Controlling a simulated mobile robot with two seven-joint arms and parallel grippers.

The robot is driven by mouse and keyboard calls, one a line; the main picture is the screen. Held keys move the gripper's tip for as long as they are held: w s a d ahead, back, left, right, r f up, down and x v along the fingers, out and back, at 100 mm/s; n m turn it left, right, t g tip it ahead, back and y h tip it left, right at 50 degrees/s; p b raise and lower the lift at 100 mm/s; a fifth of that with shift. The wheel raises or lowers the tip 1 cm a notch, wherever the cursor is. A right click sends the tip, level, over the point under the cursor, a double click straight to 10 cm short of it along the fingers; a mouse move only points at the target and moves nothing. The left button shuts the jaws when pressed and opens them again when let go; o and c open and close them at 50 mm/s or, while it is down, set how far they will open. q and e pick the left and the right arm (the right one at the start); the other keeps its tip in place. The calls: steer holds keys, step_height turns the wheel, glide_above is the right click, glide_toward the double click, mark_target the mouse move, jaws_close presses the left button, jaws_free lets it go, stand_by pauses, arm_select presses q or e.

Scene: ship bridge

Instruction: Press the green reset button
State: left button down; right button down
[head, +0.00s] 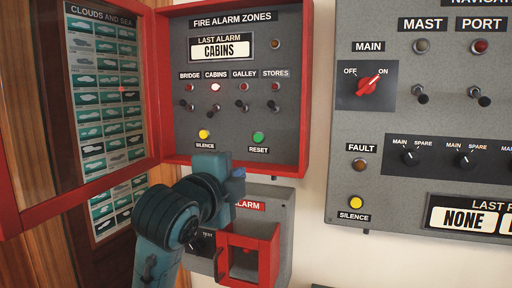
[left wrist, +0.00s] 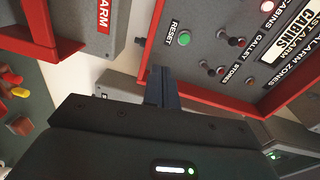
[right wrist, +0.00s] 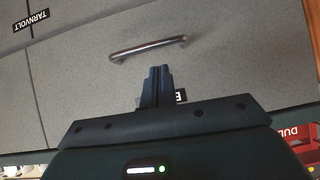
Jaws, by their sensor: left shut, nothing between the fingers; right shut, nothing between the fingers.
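The green reset button (head: 259,137) sits at the lower right of the fire alarm zones panel (head: 240,105), above its RESET label. It also shows in the left wrist view (left wrist: 188,126), to the right of and beyond the fingertips. My left gripper (left wrist: 163,72) is shut and empty, its fingertips near the red frame at the panel's lower edge, apart from the button. In the head view my left arm covers much of the gripper, below the button. My right gripper (right wrist: 160,72) is shut and empty, in front of a grey surface with a metal handle (right wrist: 148,48).
The panel's red-framed door (head: 85,180) stands open at the left. A grey alarm box with a red open guard (head: 268,258) is below the panel. A yellow silence button (head: 204,134) is left of the green one. A navigation panel (head: 345,120) stands at the right.

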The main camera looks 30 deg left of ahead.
arm_select(q)
steer(key=shift+m+t+y, duration=0.3)
steer(key=shift+y, duration=0.1)
steer(key=r, duration=0.1)
steer(key=a+r, duration=0.1)
steer(key=s+r, duration=0.1)
steer(key=r, duration=0.1)
steer(key=shift+a, duration=0.15)
arm_select(e)
steer(key=shift+w+a+f, duration=0.15)
steer(key=shift+w, duration=0.05)
steer(key=shift+s, duration=0.1)
arm_select(q)
steer(key=p, duration=0.2)
glide_toward(257, 138)
steer(key=x, duration=0.5)
steer(key=shift+w, duration=0.1)
steer(key=shift+w+a+p, duration=0.1)
steer(key=shift+w+p, duration=0.2)
steer(key=shift+w, duration=0.1)
steer(key=shift+w+a, duration=0.1)
steer(key=shift+w, duration=0.25)
arm_select(e)
steer(key=shift+d+r+g, duration=0.3)
steer(key=shift+r, duration=0.05)
